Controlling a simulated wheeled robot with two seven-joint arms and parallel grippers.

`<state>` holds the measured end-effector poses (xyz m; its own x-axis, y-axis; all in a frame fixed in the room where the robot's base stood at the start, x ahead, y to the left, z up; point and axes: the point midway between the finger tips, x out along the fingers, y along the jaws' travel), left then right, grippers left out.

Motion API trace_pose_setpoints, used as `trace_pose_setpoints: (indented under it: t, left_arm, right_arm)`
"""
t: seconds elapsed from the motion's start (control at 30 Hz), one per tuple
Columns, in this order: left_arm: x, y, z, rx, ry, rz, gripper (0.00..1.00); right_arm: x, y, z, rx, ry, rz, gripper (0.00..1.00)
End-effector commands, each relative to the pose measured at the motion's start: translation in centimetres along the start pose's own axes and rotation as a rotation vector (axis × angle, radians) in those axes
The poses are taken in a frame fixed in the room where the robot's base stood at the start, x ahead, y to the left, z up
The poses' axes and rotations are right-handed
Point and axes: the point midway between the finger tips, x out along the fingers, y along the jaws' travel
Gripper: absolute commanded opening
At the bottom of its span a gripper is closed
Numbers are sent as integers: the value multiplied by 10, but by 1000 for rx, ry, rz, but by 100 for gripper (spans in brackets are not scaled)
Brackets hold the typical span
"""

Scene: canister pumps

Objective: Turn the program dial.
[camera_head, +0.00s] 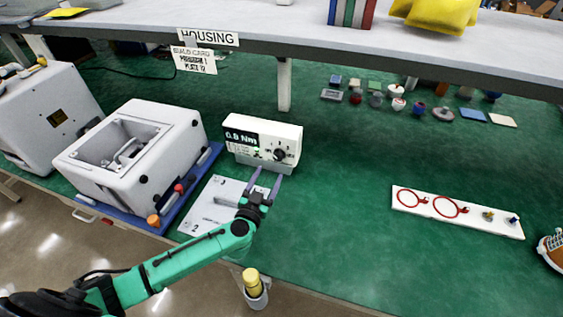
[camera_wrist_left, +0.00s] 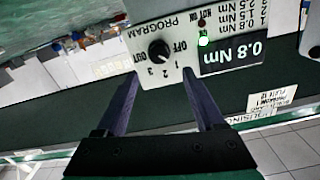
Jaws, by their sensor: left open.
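The program dial (camera_head: 279,154) is a round black knob on the front of a white control box (camera_head: 292,132). In the left wrist view the dial (camera_wrist_left: 158,50) shows upside down, with OFF, 1, 2 and 3 printed around it. I cannot tell for sure which mark it points to. The box's dark display (camera_wrist_left: 232,55) reads 0.8 Nm, and a green lamp (camera_wrist_left: 203,41) is lit beside it. My left gripper (camera_head: 267,180) is open and empty in front of the box, its fingers (camera_wrist_left: 160,77) apart, aimed toward the dial and not around it. My right gripper is not in view.
A white housing (camera_head: 165,160) stands on a blue tray (camera_head: 207,162) left of the box. A grey numbered plate (camera_head: 205,205) lies before the box. A shelf (camera_head: 300,35) overhangs the back. A white board with red rings (camera_head: 475,222) lies right; the green mat between is clear.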

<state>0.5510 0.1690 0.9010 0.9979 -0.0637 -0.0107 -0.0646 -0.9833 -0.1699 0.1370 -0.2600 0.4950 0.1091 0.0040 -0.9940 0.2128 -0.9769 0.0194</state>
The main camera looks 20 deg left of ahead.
Motion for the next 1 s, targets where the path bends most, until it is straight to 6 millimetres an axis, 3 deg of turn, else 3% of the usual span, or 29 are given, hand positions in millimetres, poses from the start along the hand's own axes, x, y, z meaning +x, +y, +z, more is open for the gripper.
trace_pose_setpoints:
  t: [0.03, 0.1, 0.3, 0.6, 0.87, 1.0]
  left_arm:
    - [0, 2, 12, 0, -1, 0, 70]
    - [0, 3, 16, 0, -1, -1, 70]
    - [20, 2, 14, -2, 3, -2, 70]
    - [72, 3, 15, -2, 2, -1, 70]
    - [75, 3, 14, -2, 0, 1, 70]
    - [75, 3, 14, -2, 0, 1, 21]
  right_arm:
    - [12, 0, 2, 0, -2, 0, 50]
    - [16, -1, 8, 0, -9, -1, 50]
    - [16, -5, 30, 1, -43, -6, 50]
    - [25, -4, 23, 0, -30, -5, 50]
    - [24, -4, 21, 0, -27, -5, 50]
    - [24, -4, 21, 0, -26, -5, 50]
